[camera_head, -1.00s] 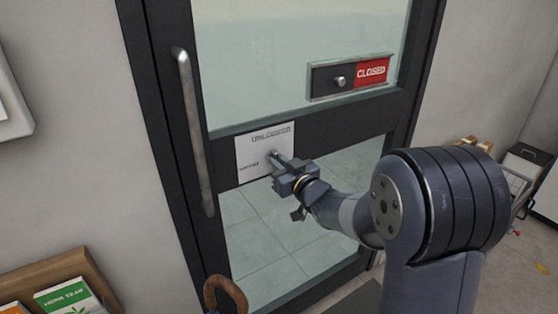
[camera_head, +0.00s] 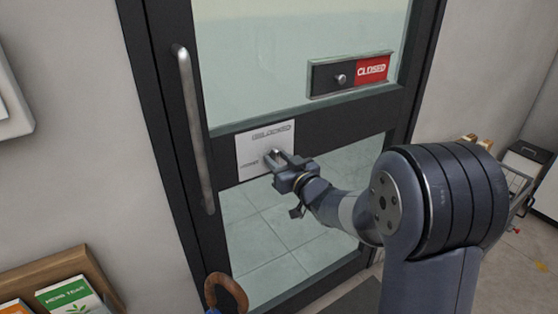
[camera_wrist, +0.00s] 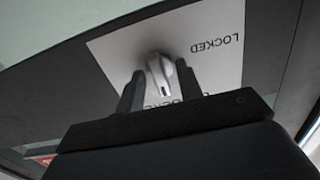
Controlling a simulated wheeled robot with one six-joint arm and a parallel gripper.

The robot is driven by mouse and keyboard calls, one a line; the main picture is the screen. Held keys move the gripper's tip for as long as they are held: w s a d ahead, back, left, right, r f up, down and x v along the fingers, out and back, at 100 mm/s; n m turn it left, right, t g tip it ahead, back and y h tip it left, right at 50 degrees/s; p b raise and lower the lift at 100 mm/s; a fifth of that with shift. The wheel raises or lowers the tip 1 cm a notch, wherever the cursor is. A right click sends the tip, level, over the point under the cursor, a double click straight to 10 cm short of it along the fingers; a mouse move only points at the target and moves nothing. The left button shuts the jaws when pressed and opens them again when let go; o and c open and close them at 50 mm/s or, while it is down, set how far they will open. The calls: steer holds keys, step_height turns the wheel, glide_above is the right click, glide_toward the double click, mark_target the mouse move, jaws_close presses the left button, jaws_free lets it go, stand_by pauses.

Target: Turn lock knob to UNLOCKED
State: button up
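The silver lock knob (camera_wrist: 160,76) sits on a white plate (camera_head: 252,158) on the door's dark crossbar. The plate reads UNLOCKED at the top and LOCKED at lower left in the head view. In the wrist view the plate (camera_wrist: 215,45) appears upside down, with LOCKED at upper right and the other word partly hidden by my gripper. My gripper (camera_head: 280,157) is at the plate. In the wrist view my gripper's two fingers (camera_wrist: 161,68) lie on either side of the knob, very close to it. Whether both touch it is unclear, and the knob's exact pointing direction is hard to read.
A long vertical door handle (camera_head: 194,130) is left of the plate. A sliding sign (camera_head: 350,76) showing red CLOSED is above right. A wooden rack (camera_head: 50,272) with boxes and a brown curved handle (camera_head: 226,292) are at lower left. Floor items stand at right.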

steer(key=v, duration=1)
steer(key=shift+s+d+b, duration=0.25)
steer(key=shift+s+b, duration=0.1)
steer(key=shift+w, duration=0.1)
steer(key=x, duration=1)
steer(key=shift+w+a+p, duration=0.25)
steer(key=shift+a+p, duration=0.05)
steer(key=shift+p, duration=0.05)
steer(key=shift+s+d, duration=0.1)
